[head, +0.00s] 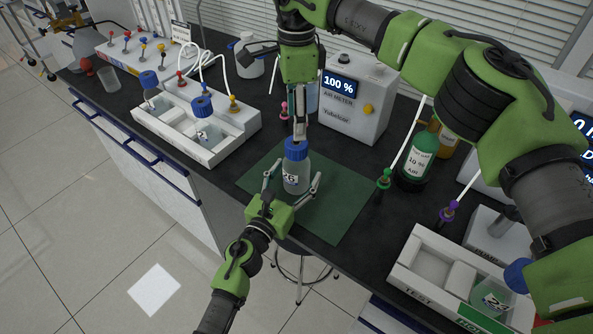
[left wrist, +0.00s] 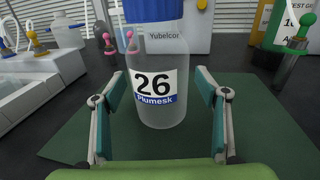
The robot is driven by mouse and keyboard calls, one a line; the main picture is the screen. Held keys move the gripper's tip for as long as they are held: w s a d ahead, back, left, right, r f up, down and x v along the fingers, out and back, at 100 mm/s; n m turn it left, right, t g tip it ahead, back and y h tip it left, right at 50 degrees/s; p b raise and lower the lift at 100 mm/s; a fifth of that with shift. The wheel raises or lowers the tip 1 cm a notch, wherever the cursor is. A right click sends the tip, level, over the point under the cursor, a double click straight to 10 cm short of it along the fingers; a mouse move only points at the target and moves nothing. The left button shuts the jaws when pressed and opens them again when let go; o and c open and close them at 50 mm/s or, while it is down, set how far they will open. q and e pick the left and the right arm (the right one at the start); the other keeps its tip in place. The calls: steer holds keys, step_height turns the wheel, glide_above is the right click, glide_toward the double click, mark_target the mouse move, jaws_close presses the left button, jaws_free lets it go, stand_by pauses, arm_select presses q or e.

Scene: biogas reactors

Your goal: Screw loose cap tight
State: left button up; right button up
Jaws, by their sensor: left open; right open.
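A clear bottle (head: 295,178) with a blue cap (head: 296,149) on its top stands upright on the green mat (head: 345,207). In the left wrist view the bottle (left wrist: 155,65) carries a label reading 26 Plumesk, and its blue cap (left wrist: 152,9) is cut off by the top edge. My left gripper (head: 293,177) is open, one finger on each side of the bottle, with gaps visible in the wrist view. My right gripper (head: 299,132) is open and points down from above, its fingers right over the cap; whether they touch it is unclear.
A white tray (head: 165,142) with blue-capped bottles stands on the left. A white meter reading 100 % (head: 357,105) is behind the mat. A green bottle (head: 417,158) stands to the right, and another white tray (head: 405,274) is at front right.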

mark_target(296, 144)
arm_select(q)
steer(key=shift+w+d, duration=0.15)
steer(key=shift+w, duration=0.2)
jaws_close()
stand_by(0.3)
arm_select(e)
steer(key=shift+f, duration=4)
steer(key=shift+c, duration=0.2)
